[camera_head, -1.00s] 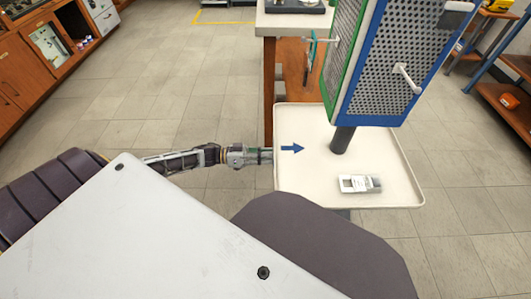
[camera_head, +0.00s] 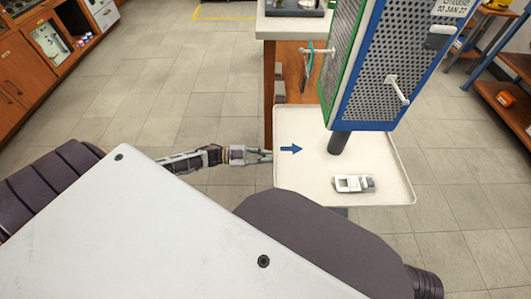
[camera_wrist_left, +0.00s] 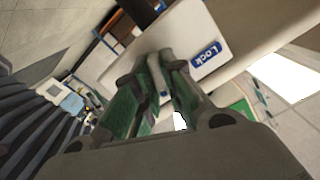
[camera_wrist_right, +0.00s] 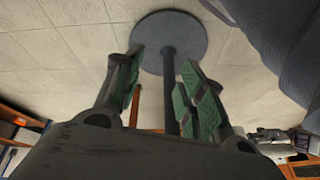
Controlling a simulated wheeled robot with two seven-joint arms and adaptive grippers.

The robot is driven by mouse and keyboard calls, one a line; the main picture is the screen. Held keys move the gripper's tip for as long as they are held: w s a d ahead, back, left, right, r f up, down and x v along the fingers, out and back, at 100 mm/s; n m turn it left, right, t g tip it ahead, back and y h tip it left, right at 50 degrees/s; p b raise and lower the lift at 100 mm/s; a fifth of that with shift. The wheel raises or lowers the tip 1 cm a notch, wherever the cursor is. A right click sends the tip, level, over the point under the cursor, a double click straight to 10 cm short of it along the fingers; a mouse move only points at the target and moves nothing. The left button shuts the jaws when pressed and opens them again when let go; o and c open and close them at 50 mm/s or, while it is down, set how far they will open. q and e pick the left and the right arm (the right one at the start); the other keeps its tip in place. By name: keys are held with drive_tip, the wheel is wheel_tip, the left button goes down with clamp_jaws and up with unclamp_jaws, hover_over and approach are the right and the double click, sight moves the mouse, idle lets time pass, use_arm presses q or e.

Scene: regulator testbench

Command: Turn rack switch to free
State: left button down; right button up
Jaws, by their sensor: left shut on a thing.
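The rack is a tall perforated panel stand (camera_head: 385,70) with blue and green edges, on a dark post above a cream tray (camera_head: 300,180). My left gripper (camera_head: 267,156) is at the tray's left edge, beside a blue arrow. In the left wrist view, a blue "Lock" label (camera_wrist_left: 205,54) sits on a pale plate just beyond the left fingertips (camera_wrist_left: 165,62). The left fingers are close together and shut on the rack switch, which they mostly hide. My right gripper (camera_wrist_right: 160,65) is open and empty, its fingers apart over the floor and a round grey base (camera_wrist_right: 170,35).
A small grey and white device (camera_head: 354,183) lies on the tray. A workbench (camera_head: 290,25) stands behind the rack. Orange-brown shelves (camera_head: 510,105) are at the right, cabinets (camera_head: 25,70) at the far left. The tiled floor between is clear.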

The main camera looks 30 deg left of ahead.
use_arm(q)
drive_tip(key=m, duration=0.4)
drive_tip(key=shift+p, duration=0.35)
use_arm(e)
drive_tip(key=shift+v, duration=0.9)
drive_tip(key=shift+w+d+r, duration=0.2)
drive_tip(key=shift+w, duration=0.1)
use_arm(q)
drive_tip(key=c, duration=1.5)
unclamp_jaws()
drive_tip(key=shift+s, duration=0.1)
use_arm(e)
drive_tip(key=shift+s+f, duration=0.15)
drive_tip(key=shift+s, duration=0.05)
drive_tip(key=shift+s+a, duration=0.1)
use_arm(q)
drive_tip(key=shift+a, duration=0.1)
